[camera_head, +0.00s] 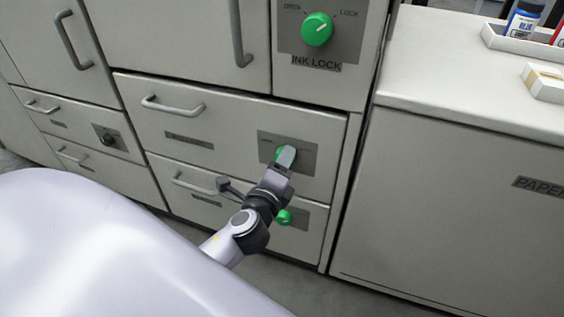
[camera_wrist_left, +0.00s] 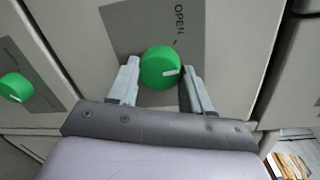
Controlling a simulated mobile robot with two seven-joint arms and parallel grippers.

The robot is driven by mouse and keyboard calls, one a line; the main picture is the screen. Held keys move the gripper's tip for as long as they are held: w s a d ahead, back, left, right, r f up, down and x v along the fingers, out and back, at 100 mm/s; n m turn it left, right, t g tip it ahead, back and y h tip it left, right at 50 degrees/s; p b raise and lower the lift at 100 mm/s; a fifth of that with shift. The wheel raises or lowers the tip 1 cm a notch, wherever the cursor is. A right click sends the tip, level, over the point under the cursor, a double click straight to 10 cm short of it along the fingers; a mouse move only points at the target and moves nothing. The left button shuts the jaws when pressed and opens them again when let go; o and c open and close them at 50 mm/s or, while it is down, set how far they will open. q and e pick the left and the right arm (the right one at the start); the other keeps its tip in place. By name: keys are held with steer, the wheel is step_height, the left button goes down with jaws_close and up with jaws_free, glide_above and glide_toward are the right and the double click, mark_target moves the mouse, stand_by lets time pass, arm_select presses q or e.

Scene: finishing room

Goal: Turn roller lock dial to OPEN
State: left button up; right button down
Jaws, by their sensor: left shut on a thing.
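The green dial on the upper drawer (camera_head: 279,153) sits on a grey plate and is partly hidden by my left gripper (camera_head: 285,158). In the left wrist view the same dial (camera_wrist_left: 158,66) lies between the two fingers of my left gripper (camera_wrist_left: 160,74), which is shut on it. Its white mark points to the right of that view. The word OPEN (camera_wrist_left: 179,19) and a short tick stand above and to the right of the dial; the mark is not in line with the tick. The plate's other lettering cannot be read. My right gripper is out of view.
A green INK LOCK dial (camera_head: 317,29) is on the cabinet above. Another green dial (camera_head: 284,217) is on the drawer below, close to my left arm. Bar handles (camera_head: 173,104) stick out of the drawers. A white counter (camera_head: 460,85) stands at the right.

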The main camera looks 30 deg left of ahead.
arm_select(q)
steer(key=n+h+p, duration=0.1)
steer(key=n, duration=0.6)
steer(key=shift+a+n, duration=0.1)
steer(key=shift+n, duration=0.3)
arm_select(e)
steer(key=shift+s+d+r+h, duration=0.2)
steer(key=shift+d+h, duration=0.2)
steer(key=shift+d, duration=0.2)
arm_select(q)
steer(key=shift+h, duration=0.3)
steer(key=o, duration=1)
steer(key=shift+o, duration=0.2)
steer(key=shift+s+r, duration=0.1)
steer(key=shift+s, duration=0.05)
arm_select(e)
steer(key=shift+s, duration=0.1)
